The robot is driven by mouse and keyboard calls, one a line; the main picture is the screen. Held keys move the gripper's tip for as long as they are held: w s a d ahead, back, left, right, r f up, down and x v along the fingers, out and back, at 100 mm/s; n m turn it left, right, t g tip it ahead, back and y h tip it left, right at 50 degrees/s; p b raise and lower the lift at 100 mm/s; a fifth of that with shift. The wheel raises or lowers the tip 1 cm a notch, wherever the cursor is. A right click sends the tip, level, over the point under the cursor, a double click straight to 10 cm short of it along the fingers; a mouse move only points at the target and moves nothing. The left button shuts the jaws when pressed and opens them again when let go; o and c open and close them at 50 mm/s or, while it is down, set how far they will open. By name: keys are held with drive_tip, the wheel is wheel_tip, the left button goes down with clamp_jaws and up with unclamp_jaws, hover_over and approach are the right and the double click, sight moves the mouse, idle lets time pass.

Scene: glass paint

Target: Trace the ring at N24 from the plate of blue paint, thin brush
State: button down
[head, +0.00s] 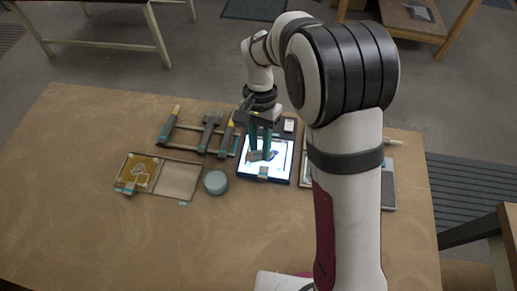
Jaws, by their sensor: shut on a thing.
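My gripper (261,148) is above the lit glass panel (281,172), pointing down. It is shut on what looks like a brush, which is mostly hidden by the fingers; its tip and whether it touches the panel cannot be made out. A dark blue patch shows on the bright panel beside the fingers. The ring at N24 is too small or hidden to tell. No plate of blue paint can be clearly identified; items right of the panel are partly behind my arm.
A rack (188,141) with brush-like tools lies left of the panel. An open shallow case (176,181) with a yellow-brown sheet lies at the left. A round blue-grey pot (215,182) stands between case and panel. The front of the wooden table (130,240) is clear.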

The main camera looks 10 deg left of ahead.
sight(249, 157)
drive_tip(key=shift+w+a, duration=0.15)
drive_tip(key=shift+w, duration=0.15)
drive_tip(key=s, duration=0.1)
drive_tip(key=s+a, duration=0.1)
drive_tip(key=s, duration=0.1)
drive_tip(key=shift+s+a+f, duration=0.1)
drive_tip(key=shift+s+a, duration=0.2)
drive_tip(key=shift+r, duration=2.55)
